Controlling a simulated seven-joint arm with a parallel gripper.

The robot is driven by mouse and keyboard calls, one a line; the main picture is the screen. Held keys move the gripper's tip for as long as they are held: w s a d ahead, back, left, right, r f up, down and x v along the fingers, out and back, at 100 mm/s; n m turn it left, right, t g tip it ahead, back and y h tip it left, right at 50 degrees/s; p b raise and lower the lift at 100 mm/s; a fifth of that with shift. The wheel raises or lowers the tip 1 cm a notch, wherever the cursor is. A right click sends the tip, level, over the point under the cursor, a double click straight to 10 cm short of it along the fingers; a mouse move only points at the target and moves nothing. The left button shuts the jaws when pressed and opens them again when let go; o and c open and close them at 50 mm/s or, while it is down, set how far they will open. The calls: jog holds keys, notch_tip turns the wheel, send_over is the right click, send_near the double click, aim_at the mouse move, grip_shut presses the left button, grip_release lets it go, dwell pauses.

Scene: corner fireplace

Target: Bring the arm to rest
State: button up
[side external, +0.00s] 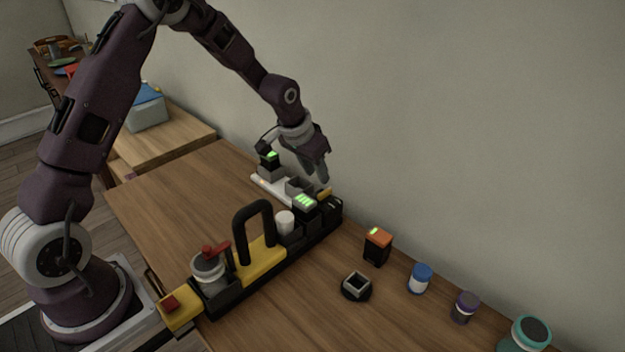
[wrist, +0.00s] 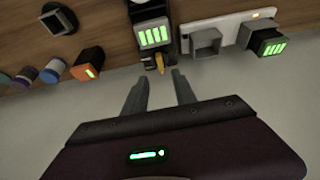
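My gripper (side external: 316,174) hangs over the far end of the wooden table, close to the wall, above the white charging strip. In the wrist view my gripper (wrist: 159,92) has its two fingers apart with only grey wall between them, so it is open and empty. The fingertips point toward a battery block with green bars (wrist: 152,36) and a small yellow piece (wrist: 160,62), apart from both as far as I can tell. In the side view the block with green bars (side external: 305,202) sits at the far end of a black and yellow tool carrier (side external: 262,252).
The white strip (side external: 262,184) has an empty grey socket (side external: 299,186) and a green-lit battery (side external: 268,160). An orange-topped battery (side external: 377,246), a black holder (side external: 356,287), and blue (side external: 420,279), purple (side external: 464,307) and teal-lidded (side external: 526,334) jars stand right. The left tabletop is clear.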

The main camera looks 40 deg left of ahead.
jog(key=s+d+r, duration=0.2)
jog(key=s+r, duration=0.6)
jog(key=r, duration=0.1)
jog(key=s+d+r, duration=0.2)
jog(key=s+r, duration=0.6)
jog(key=r, duration=0.1)
jog(key=s+d+r, duration=0.1)
jog(key=s, duration=0.8)
jog(key=s+d+r+t, duration=0.1)
jog(key=s, duration=0.9)
jog(key=shift+s+d, duration=0.15)
jog(key=shift+d, duration=0.1)
